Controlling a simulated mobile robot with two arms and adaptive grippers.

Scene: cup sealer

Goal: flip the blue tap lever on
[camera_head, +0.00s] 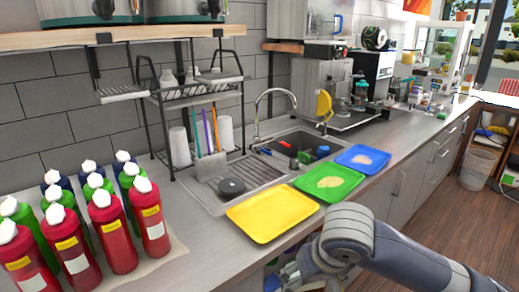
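A small blue piece, which looks like a tap lever (203,8), shows at the front of the right drink dispenser (183,18) on the upper wooden shelf. It is small and the dispenser is cut off by the top edge, so its exact position is unclear. The left dispenser (72,20) has a dark tap at its front. A chrome sink faucet (272,92) stands behind the sink. My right arm comes in from the lower right, well below and to the right of the dispensers, and bends down at the bottom edge. Neither gripper can be made out.
Several red, green and dark squeeze bottles (114,235) crowd the counter's left end. A black wire rack (195,95) stands under the shelf. Yellow (240,222), green (312,195) and blue (378,165) trays line the counter's front edge. Appliances stand farther back right.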

